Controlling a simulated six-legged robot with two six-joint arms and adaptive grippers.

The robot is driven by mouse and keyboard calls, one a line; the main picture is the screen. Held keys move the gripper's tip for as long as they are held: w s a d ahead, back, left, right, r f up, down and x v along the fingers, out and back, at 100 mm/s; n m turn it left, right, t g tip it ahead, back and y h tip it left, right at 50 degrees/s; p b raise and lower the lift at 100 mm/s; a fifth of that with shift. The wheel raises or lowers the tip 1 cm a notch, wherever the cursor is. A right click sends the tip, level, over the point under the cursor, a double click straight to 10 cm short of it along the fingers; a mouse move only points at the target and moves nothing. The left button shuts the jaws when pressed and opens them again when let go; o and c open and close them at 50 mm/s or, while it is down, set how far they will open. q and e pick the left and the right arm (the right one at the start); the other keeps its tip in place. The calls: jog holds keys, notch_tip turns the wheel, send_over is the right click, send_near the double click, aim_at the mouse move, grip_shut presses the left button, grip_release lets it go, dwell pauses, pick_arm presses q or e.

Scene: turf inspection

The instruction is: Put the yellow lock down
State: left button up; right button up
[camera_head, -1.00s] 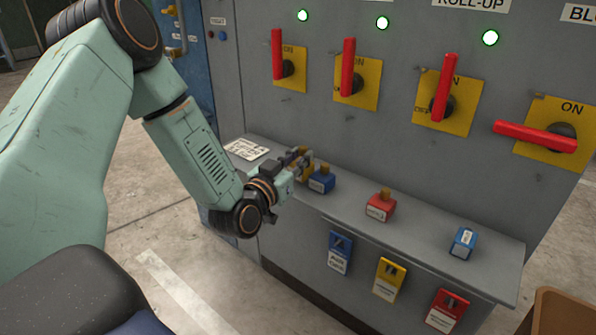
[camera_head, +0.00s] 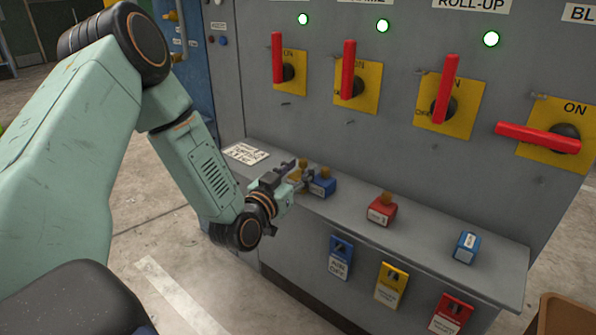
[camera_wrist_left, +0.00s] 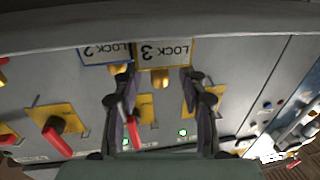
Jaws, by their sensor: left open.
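The yellow lock (camera_head: 297,174) stands on the grey ledge (camera_head: 425,229), just left of a blue lock (camera_head: 322,183). In the head view it is partly hidden by my left gripper (camera_head: 287,177). In the left wrist view the yellow lock (camera_wrist_left: 163,54) appears upside down with a "LOCK 3" label, next to the blue "LOCK 2" lock (camera_wrist_left: 104,52). My left gripper is open, with its fingers (camera_wrist_left: 158,85) on either side of the yellow lock's line and a gap between them. My right gripper is not in view.
A red lock (camera_head: 381,209) and another blue lock (camera_head: 467,247) stand farther right on the ledge. A paper sign (camera_head: 245,153) lies at its left end. Red switch handles (camera_head: 347,77) stick out above. Tagged blue, yellow and red holders (camera_head: 391,284) hang on the ledge's front.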

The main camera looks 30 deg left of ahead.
pick_arm(q)
jog(key=shift+r, duration=0.15)
jog(key=s+d+p, duration=0.1)
jog(key=s+p, duration=0.4)
jog(key=s, duration=0.7)
jog(key=s+d+f+m+g+h, duration=0.1)
jog(key=s+d+f+g+h, duration=0.1)
jog(key=s+d+f+g, duration=0.45)
jog(key=s+d+f+g+h, duration=0.15)
jog(key=d+f+g, duration=0.3)
jog(key=f, duration=0.55)
jog(key=s+f+g+y, duration=0.1)
jog(key=s+f+g, duration=0.1)
jog(key=s, duration=0.7)
jog(key=s+d+f+g+y, duration=0.1)
jog(key=s+f+g, duration=0.2)
jog(key=s, duration=0.6)
jog(key=shift+d+f+n+g, duration=0.25)
jog(key=shift+f+n+g, duration=0.05)
jog(key=shift+g, duration=0.7)
jog(key=shift+w, duration=0.1)
